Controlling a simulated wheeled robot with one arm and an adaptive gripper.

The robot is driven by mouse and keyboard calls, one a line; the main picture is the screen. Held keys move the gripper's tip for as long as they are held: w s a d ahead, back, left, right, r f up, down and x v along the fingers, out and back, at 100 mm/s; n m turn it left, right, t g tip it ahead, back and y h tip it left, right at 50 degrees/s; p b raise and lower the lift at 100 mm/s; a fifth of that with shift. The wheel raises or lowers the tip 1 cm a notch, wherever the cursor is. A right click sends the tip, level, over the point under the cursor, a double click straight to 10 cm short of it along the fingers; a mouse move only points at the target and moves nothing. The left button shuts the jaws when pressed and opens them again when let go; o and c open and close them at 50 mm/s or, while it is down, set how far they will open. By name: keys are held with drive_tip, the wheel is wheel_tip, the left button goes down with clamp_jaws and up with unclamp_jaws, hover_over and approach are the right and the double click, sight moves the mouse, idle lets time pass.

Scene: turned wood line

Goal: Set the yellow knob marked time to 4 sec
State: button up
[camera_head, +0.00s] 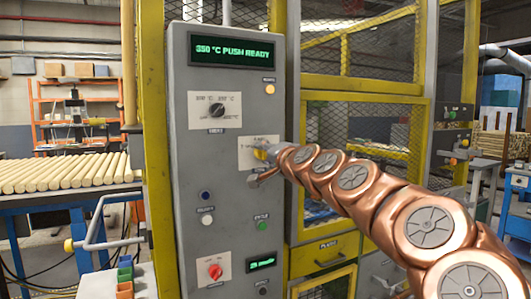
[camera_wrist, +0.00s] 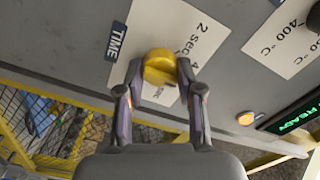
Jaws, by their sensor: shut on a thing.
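The yellow time knob (camera_wrist: 160,68) sits on a white scale plate on the grey control panel. In the wrist view its plate reads "2 sec" above the knob, and other lettering is partly hidden by my gripper. A dark TIME label (camera_wrist: 117,42) is beside the plate. My gripper (camera_wrist: 160,76) is shut on the knob, one finger at each side. In the head view the knob (camera_head: 260,154) shows only as a small yellow patch at the end of my copper arm. I cannot tell which mark the knob points to.
The panel (camera_head: 185,160) also carries a black temperature knob (camera_head: 217,110), a display (camera_head: 234,50) reading "350 °C PUSH READY", an orange button (camera_head: 270,89), a green button (camera_head: 262,227) and a red knob (camera_head: 215,271). A yellow mesh guard (camera_head: 365,105) stands right of it. Wooden rods (camera_head: 70,172) lie at left.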

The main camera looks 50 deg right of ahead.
drive_tip(key=shift+m, duration=0.3)
drive_tip(key=o, duration=1.1)
drive_tip(key=shift+o, duration=0.2)
drive_tip(key=v, duration=0.7)
drive_tip(key=shift+s, duration=0.3)
drive_tip(key=shift+a, duration=0.15)
